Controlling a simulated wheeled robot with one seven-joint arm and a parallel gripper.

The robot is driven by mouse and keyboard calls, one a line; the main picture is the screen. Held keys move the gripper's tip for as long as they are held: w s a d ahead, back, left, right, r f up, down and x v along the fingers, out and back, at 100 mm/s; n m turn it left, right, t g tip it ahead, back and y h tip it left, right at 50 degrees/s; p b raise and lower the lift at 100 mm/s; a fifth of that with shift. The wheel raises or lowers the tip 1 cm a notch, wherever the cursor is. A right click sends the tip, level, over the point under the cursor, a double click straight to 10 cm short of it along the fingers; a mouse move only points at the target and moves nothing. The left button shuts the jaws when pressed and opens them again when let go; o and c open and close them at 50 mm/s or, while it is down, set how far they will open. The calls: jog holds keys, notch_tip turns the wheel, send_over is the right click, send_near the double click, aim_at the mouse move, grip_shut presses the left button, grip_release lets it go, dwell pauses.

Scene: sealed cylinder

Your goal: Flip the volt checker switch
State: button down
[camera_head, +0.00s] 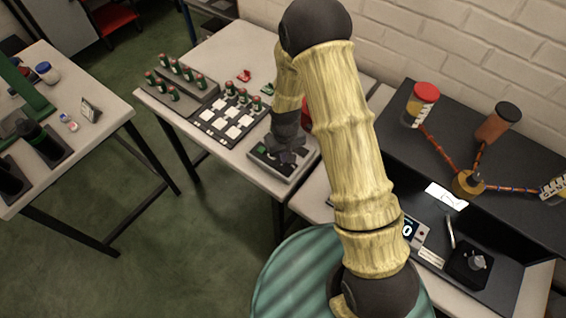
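A low grey box (302,168) with a small dark green panel at its left stands at the right front of the middle table. It looks like the volt checker, but no label is readable. My gripper (287,156) is dark and points down over the box, very close to it or touching. It hides much of the box's top, and I cannot make out a switch. Whether the fingers are open or shut is unclear. Nothing is visibly held.
Several green cylinders with red tops stand in a grey rack (196,100) and a tray of white squares (222,133). Red and green clips lie behind. On the right bench, a display reading 0 (408,231) sits partly behind my arm, near jars with orange tubes.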

jog(key=shift+r, duration=0.1)
jog(key=shift+r+p, duration=2.55)
jog(key=shift+r, duration=0.85)
jog(key=s+d+r+m+t, duration=0.1)
jog(key=s+d+r+m, duration=0.1)
jog(key=s+d+r, duration=0.4)
jog(key=s+d+r+m+t, duration=0.1)
jog(key=s+d+r, duration=0.5)
jog(key=r, duration=0.8)
jog(key=shift+s+d+m+t, duration=0.3)
jog(key=shift+d+m, duration=0.4)
jog(key=shift+d, duration=0.05)
jog(key=shift+w, duration=0.1)
